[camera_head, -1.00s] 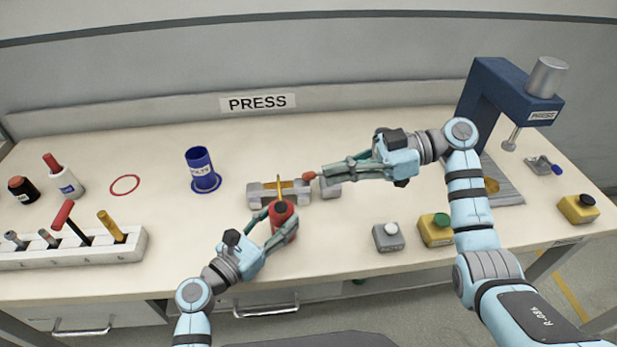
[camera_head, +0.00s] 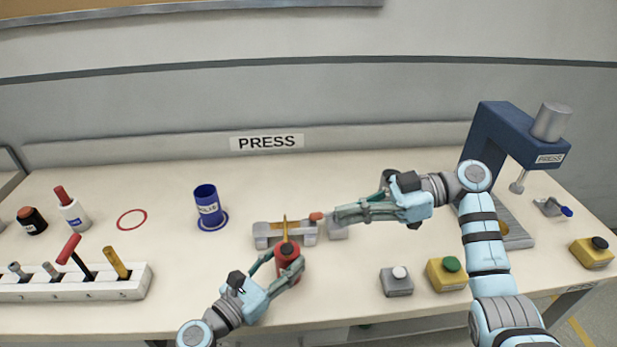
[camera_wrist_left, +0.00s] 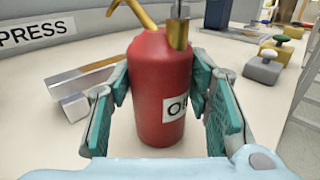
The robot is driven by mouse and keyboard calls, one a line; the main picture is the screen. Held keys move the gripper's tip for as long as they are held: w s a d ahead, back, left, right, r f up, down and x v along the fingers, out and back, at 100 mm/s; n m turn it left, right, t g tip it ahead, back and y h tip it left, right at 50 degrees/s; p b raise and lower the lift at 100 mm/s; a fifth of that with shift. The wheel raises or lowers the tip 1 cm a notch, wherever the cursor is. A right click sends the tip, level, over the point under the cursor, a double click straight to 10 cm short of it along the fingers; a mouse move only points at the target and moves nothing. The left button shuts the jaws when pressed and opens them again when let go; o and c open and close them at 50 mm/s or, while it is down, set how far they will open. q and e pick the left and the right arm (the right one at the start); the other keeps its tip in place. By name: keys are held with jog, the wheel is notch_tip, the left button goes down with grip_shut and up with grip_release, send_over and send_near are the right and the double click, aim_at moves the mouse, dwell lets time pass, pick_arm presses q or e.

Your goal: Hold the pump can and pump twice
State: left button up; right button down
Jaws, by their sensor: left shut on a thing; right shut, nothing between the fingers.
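The red pump can (camera_head: 287,262) stands upright near the middle of the bench, with a brass spout and pump top. It also shows large in the left wrist view (camera_wrist_left: 160,90), with a partly hidden white label. My left gripper (camera_head: 277,266) is shut on the can, one finger on each side of its body. My right gripper (camera_head: 338,215) is shut and empty, above the bench to the right of the can's top. A small red tip shows just at its fingertips; I cannot tell what it belongs to.
A grey vise-like block (camera_head: 268,236) sits behind the can. A blue cup (camera_head: 208,208) stands to the left, near a red ring (camera_head: 132,219). A tool rack (camera_head: 75,282) is at front left. A grey button box (camera_head: 397,282), a yellow one (camera_head: 447,275) and a blue press (camera_head: 500,140) are right.

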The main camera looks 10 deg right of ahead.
dwell(0.4)
pick_arm(q)
jog(key=o, duration=1.4)
